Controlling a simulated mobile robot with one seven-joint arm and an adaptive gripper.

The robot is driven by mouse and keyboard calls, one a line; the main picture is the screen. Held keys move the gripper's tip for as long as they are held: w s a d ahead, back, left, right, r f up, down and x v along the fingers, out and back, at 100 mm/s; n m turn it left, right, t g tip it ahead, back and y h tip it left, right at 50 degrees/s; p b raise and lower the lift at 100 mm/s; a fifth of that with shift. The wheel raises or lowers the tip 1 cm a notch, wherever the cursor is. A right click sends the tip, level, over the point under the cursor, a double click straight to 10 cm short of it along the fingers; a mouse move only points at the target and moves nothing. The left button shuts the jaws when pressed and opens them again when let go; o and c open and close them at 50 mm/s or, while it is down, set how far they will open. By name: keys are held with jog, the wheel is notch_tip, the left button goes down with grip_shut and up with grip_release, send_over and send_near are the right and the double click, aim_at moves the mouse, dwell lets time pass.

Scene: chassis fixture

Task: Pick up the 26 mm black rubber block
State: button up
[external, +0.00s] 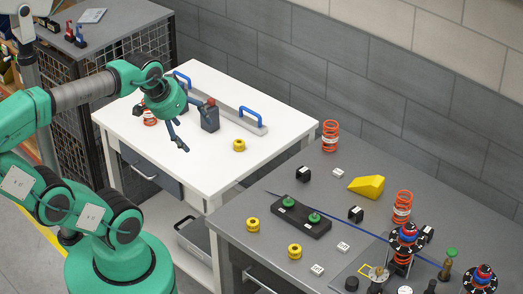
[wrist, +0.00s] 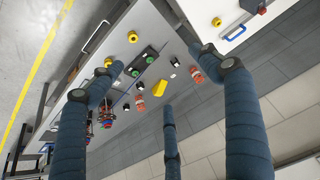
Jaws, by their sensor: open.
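Two black blocks with white labels lie on the grey bench: one (external: 303,174) near its far left part, another (external: 356,214) nearer the middle. I cannot tell from size which is the 26 mm one. My gripper (external: 188,126) is above the white table, well away from both blocks. Its blue-grey fingers (wrist: 158,66) are spread wide in the wrist view, with nothing between them.
The grey bench (external: 265,215) also holds orange springs (external: 330,135), a yellow wedge (external: 366,187), a black plate with green knobs (external: 300,216), yellow rings and white blocks. A dark box with a red button (external: 209,117) and blue-handled bar (external: 225,108) are on the white table (external: 190,165).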

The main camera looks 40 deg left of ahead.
jog(key=c, duration=0.3)
jog(key=shift+c, duration=0.2)
jog(key=w+d+g+p, duration=0.1)
jog(key=w+d, duration=0.3)
jog(key=w, duration=0.4)
jog(key=w+d+f+g+p, duration=0.1)
jog(key=w+d, duration=0.3)
jog(key=w, duration=0.5)
jog(key=w+d+g+p, duration=0.1)
jog(key=w+d, duration=0.3)
jog(key=w, duration=0.4)
jog(key=w+d+f+g+p, duration=0.1)
jog(key=w+d+f, duration=0.6)
jog(key=d+f, duration=0.3)
jog(key=w+d+f+m+g+p, duration=0.1)
jog(key=w+d+f, duration=0.7)
jog(key=f, duration=0.6)
jog(key=shift+w+d+g, duration=0.15)
jog(key=shift+d+g, duration=0.15)
jog(key=shift+d, duration=0.55)
jog(key=shift+f, duration=0.15)
